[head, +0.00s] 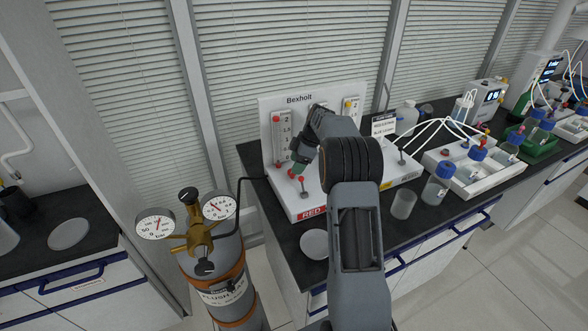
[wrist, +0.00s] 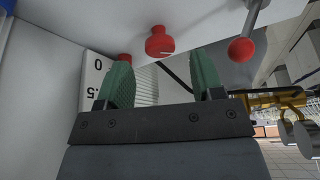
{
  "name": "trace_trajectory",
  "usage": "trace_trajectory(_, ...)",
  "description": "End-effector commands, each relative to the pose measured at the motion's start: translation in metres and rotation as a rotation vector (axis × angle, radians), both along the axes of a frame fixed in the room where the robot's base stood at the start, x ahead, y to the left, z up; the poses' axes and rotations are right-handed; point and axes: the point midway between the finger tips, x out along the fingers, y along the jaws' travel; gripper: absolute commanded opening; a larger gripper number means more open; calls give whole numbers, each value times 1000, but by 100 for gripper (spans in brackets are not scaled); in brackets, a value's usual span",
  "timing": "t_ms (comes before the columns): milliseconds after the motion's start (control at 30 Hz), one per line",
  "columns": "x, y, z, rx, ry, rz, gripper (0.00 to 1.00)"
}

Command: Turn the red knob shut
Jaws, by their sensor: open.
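The red knob (wrist: 159,42) is a short round knob with a pale mark on its rim. In the wrist view it shows above and between the tips of my gripper (wrist: 164,64), with a visible gap between knob and fingers. My gripper has two green fingers spread apart with nothing held. In the head view my gripper (head: 301,160) is low at the front of the white Bexholt panel (head: 290,203), and the red knob (head: 291,173) shows just below it. My wrist hides part of the panel.
A red-balled lever (wrist: 241,50) stands right of the knob in the wrist view. A flow tube with a scale (head: 281,138) is close behind. A gas cylinder (head: 222,285) with gauges stands left of the bench. A beaker (head: 403,204) and bottles are on the right.

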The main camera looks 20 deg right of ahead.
Motion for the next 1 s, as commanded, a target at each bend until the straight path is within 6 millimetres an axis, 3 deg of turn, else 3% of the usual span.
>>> trace_trajectory(300,4,11,-26,0,1,1,61)
trace_trajectory(667,4,12,-29,0,0,1,61)
trace_trajectory(1000,4,12,-29,0,0,1,29)
